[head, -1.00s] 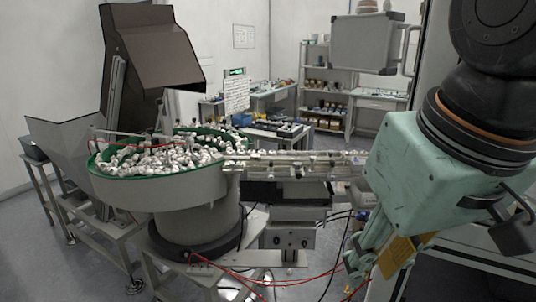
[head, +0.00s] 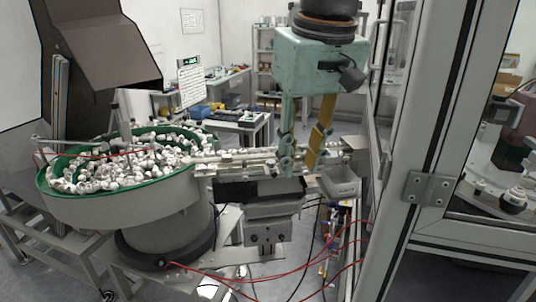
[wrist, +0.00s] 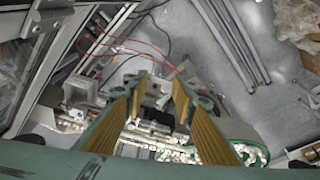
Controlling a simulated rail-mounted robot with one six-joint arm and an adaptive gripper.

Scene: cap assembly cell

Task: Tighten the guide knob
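My gripper (head: 300,162) is at the outer end of the feed rail (head: 235,158), with its fingers pointing down. In the wrist view, the two yellow-padded fingers of my gripper (wrist: 161,82) stand apart with nothing held between them. Small knob-like fittings show along the rail, but I cannot tell which one is the guide knob. It may be hidden behind the fingers. Whether a finger touches the rail cannot be told.
The feeder bowl (head: 120,205) with a green rim holds many white caps, left of the rail. It also shows in the wrist view (wrist: 250,143). A framed glass door (head: 430,150) stands close on the right. Red cables (head: 235,281) run below the rail.

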